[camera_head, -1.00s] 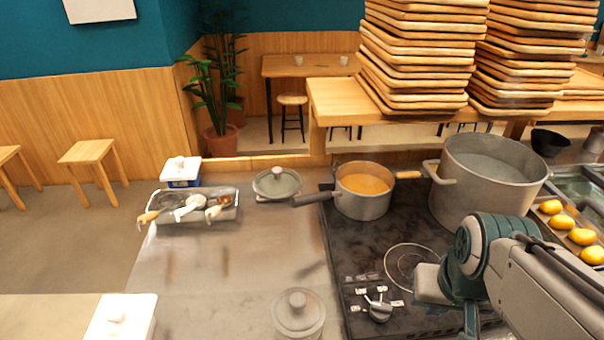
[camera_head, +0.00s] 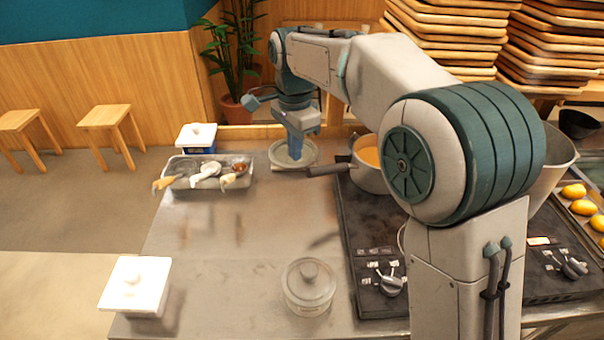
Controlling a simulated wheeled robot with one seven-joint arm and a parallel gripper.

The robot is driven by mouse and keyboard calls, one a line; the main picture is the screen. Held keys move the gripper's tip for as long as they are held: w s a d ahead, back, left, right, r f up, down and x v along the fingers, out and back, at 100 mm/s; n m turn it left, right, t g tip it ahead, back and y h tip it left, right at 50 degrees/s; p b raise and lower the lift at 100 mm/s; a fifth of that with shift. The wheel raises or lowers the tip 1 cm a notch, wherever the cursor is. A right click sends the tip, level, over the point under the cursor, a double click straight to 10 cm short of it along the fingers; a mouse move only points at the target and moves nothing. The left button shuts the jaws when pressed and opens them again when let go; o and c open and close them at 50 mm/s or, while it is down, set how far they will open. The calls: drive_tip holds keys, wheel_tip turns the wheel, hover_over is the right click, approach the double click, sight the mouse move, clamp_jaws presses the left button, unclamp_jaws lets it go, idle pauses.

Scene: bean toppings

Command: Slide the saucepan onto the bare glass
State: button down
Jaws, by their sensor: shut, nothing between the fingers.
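The saucepan (camera_head: 368,178), grey with orange contents, stands at the back left of the black glass cooktop (camera_head: 368,220). Its dark handle (camera_head: 330,170) points left, out past the cooktop edge. My arm hides the pan's right side. My gripper (camera_head: 297,158) is shut and empty, pointing down at the lidded round dish behind the counter's middle, left of the pan and near the handle's end. I cannot tell whether it touches the lid or handle. The bare front-left glass is mostly hidden by my arm; a sliver of its ring mark (camera_head: 402,236) shows.
Another lidded pot (camera_head: 308,287) stands at the counter's front. A large stockpot (camera_head: 553,165) is mostly hidden behind my arm. The middle counter is clear.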

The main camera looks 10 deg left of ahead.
wheel_tip(320, 180, down, 10)
drive_tip(key=w+p, duration=0.1)
drive_tip(key=w, duration=0.2)
drive_tip(key=shift+d+f+p, duration=0.2)
drive_tip(key=shift+d+p, duration=0.1)
drive_tip(key=shift+p, duration=0.05)
idle(0.5)
